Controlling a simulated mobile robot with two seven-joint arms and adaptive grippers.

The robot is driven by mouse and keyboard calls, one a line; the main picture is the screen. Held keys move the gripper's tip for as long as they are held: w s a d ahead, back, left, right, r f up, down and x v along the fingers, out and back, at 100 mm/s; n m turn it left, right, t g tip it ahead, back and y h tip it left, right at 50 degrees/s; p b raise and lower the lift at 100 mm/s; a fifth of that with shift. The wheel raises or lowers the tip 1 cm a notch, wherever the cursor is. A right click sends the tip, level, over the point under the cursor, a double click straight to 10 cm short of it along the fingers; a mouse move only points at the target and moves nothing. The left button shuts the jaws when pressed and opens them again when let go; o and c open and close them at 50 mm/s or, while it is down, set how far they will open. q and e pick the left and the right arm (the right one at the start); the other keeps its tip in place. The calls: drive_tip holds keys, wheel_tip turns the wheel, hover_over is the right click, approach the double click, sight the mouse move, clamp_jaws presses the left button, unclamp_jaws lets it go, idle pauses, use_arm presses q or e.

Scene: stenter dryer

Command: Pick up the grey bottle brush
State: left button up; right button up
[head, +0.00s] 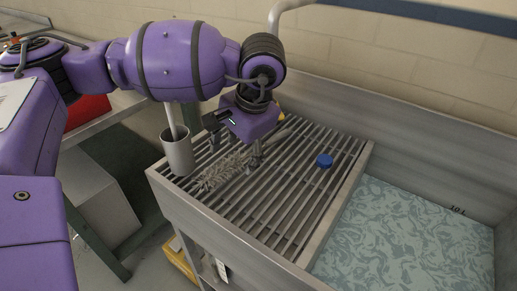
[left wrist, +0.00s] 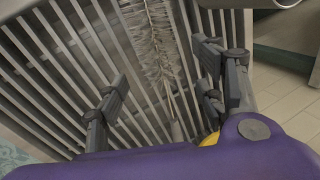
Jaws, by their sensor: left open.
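The grey bottle brush (head: 222,172) lies on the slatted metal rack, its bristled end toward the lower left and its handle (head: 277,137) toward the upper right. My left gripper (head: 255,155) is over the brush around its middle, pointing down. In the left wrist view the brush (left wrist: 153,45) runs between the fingers of my open left gripper (left wrist: 165,95), with its thin stem and handle end toward the palm. I cannot tell whether the fingers touch it. My right gripper is not in view.
A grey cup (head: 178,153) stands at the rack's left edge. A blue cap (head: 324,160) sits on the slats (head: 290,200) to the right. A wall runs behind.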

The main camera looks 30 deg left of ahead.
sight(237, 157)
use_arm(q)
drive_tip(key=shift+x, duration=1.55)
drive_tip(key=shift+w, duration=0.15)
drive_tip(key=shift+c, duration=0.3)
drive_tip(key=c, duration=1.2)
drive_tip(key=shift+r, duration=0.2)
